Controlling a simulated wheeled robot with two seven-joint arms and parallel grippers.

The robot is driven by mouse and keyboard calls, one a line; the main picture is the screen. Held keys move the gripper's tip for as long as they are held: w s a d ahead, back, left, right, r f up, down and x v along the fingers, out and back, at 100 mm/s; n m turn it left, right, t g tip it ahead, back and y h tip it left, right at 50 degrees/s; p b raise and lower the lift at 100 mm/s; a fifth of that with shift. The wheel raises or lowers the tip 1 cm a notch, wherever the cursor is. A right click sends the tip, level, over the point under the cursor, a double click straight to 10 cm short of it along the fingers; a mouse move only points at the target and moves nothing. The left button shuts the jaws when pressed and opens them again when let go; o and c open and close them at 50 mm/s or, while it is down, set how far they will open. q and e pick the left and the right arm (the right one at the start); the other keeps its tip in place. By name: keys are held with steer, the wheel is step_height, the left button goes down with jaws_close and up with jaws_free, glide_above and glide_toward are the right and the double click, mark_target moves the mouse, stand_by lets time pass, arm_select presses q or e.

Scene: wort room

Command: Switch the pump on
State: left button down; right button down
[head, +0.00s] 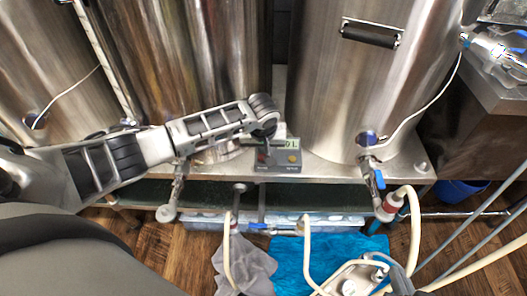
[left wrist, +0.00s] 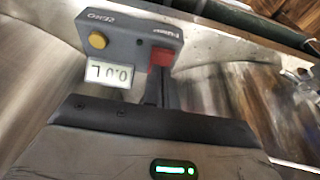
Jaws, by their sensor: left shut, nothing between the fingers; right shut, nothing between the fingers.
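A small grey control box (head: 285,161) sits on the steel stand between two large steel vessels in the head view. In the left wrist view the box (left wrist: 125,37) fills the top, seen upside down. It has a red pump switch (left wrist: 162,57), a yellow zero button (left wrist: 97,40) and a display (left wrist: 108,74) reading 0.0 L. My left gripper (head: 264,148) reaches in from the left, with its fingers at the box. In the left wrist view its shut, empty fingertips (left wrist: 161,80) are right at the red switch; I cannot tell whether they touch. My right gripper is not in view.
Steel vessels (head: 345,95) stand close behind the box. A blue-handled valve (head: 377,180) and pale hoses (head: 415,235) are to the right. A blue cloth (head: 290,262) and a grey cloth (head: 243,264) lie on the wooden floor below the stand.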

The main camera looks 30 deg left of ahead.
arm_select(q)
steer(key=shift+f, duration=0.15)
arm_select(e)
steer(key=shift+f, duration=0.1)
